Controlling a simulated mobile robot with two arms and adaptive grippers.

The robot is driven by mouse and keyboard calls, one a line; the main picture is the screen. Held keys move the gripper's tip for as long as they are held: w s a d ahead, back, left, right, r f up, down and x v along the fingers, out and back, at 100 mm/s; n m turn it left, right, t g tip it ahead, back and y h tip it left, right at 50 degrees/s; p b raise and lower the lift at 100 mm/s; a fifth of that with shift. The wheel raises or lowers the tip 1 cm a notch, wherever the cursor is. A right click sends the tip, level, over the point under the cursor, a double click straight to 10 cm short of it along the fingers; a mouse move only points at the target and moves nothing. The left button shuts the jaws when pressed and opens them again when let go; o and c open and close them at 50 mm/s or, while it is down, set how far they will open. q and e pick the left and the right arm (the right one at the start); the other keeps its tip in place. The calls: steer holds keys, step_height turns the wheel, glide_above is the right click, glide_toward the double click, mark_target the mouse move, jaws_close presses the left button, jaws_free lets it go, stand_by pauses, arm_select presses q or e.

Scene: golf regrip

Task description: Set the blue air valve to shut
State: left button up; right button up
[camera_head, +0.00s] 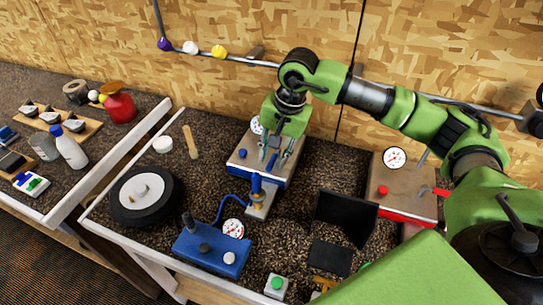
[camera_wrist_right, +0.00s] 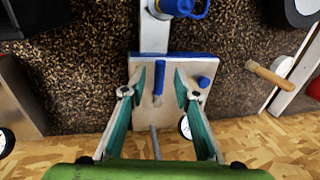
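The blue air valve is a plate with blue sides (camera_head: 279,182), near the back wall in the head view. In the right wrist view, its plate (camera_wrist_right: 110,172) carries a slim blue lever (camera_wrist_right: 158,78) near the middle and a short blue knob (camera_wrist_right: 203,82) beside it. The lever lies roughly in line with the grey pipe behind the plate. My right gripper (camera_head: 274,158) is over the plate, its fingers open on either side of the lever, with gaps visible in the wrist view (camera_wrist_right: 160,85). My left gripper is not in view.
A red-sided valve box (camera_head: 405,207) with a gauge stands to the right. A wooden stick (camera_head: 190,142) lies left of the blue plate.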

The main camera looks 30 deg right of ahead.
mark_target(274, 162)
steer(key=shift+w+a+f, duration=0.1)
steer(key=shift+f, duration=1.05)
jaws_close()
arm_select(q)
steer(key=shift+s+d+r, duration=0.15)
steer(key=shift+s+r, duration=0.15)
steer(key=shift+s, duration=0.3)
